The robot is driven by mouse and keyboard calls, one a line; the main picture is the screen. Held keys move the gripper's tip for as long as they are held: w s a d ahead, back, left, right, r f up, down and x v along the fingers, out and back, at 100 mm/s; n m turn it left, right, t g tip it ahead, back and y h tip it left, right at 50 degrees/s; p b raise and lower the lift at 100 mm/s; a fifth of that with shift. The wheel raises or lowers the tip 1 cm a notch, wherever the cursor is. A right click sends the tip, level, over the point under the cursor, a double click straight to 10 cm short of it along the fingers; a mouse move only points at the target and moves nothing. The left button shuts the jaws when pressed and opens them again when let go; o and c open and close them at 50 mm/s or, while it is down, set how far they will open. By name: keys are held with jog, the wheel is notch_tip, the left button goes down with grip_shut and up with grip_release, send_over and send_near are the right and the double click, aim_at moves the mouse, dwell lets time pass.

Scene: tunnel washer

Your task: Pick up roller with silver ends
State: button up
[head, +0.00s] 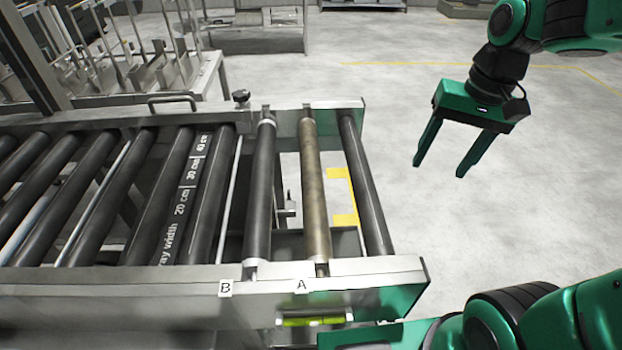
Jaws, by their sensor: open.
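A black roller (259,195) with silver collars at both ends lies across the conveyor frame, with the label B (225,288) a little left of its near end. To its right is a brownish, brass-coloured roller (315,190) with the label A (302,286) near its near end; silver also shows at its near end. My gripper (440,169) is open and empty. It points down in the air to the right of the conveyor, apart from both rollers.
The conveyor's side rails (190,281) hold several other black rollers at left and one black roller (365,190) at the right end. A green-yellow level (314,321) sits on the near side. Grey floor is clear at right.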

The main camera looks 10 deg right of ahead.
jog(key=w+a, duration=0.1)
jog(key=a, duration=0.2)
jog(key=w+a+n, duration=0.1)
jog(key=w+a, duration=0.1)
jog(key=a, duration=0.2)
jog(key=w+a+r+n+y, duration=0.1)
jog(key=w+a, duration=0.1)
jog(key=a, duration=0.2)
jog(key=shift+w+a, duration=0.15)
jog(key=shift+a, duration=0.1)
jog(key=n+y, duration=0.1)
send_near(315, 172)
jog(key=shift+g, duration=0.4)
jog(key=x, duration=0.4)
jog(key=shift+w+a+f, duration=0.15)
jog(key=shift+a+f, duration=0.05)
jog(key=shift+x, duration=3.15)
jog(key=shift+w+d, duration=0.15)
jog(key=shift+d, duration=0.05)
jog(key=shift+c, duration=0.3)
grip_shut()
